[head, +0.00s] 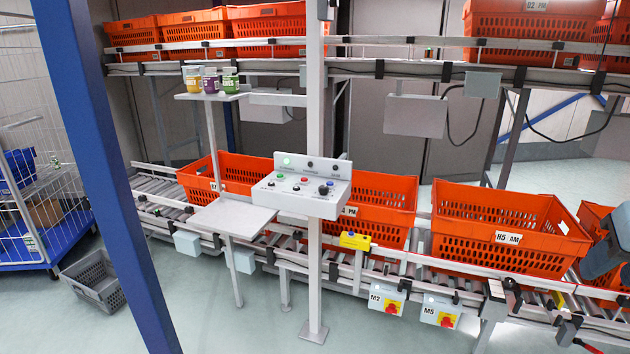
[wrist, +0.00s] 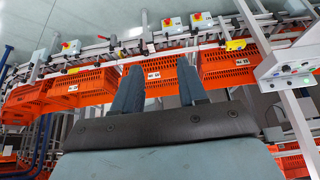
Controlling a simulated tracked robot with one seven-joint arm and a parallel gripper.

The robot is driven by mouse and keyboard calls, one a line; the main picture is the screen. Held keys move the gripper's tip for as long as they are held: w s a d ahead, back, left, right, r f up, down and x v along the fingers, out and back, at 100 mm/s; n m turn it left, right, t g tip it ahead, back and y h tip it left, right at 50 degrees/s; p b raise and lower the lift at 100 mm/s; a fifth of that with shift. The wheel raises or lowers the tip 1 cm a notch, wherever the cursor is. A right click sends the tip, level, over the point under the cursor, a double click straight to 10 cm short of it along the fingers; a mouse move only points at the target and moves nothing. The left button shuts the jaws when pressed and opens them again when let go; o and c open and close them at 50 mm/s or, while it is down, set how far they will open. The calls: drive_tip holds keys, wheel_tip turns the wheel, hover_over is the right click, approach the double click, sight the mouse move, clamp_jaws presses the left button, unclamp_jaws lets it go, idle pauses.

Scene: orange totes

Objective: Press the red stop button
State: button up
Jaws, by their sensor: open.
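A light grey control panel (head: 300,190) on a post has a small red button (head: 304,179) between a green and a blue one, with black knobs below. The wrist view shows similar red mushroom buttons at the top and the panel (wrist: 288,65) at the right. My gripper (wrist: 157,62) is open and empty, its two fingers apart in front of orange totes. It touches no button that I can see.
Orange totes (head: 498,221) line the roller conveyor, with more on the upper rack. A yellow box with a blue button (head: 355,240) is on the rail. A blue column (head: 105,170) stands at left. A grey crate (head: 94,279) lies on the floor; the front floor is clear.

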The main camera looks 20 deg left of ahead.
clamp_jaws()
idle(1.5)
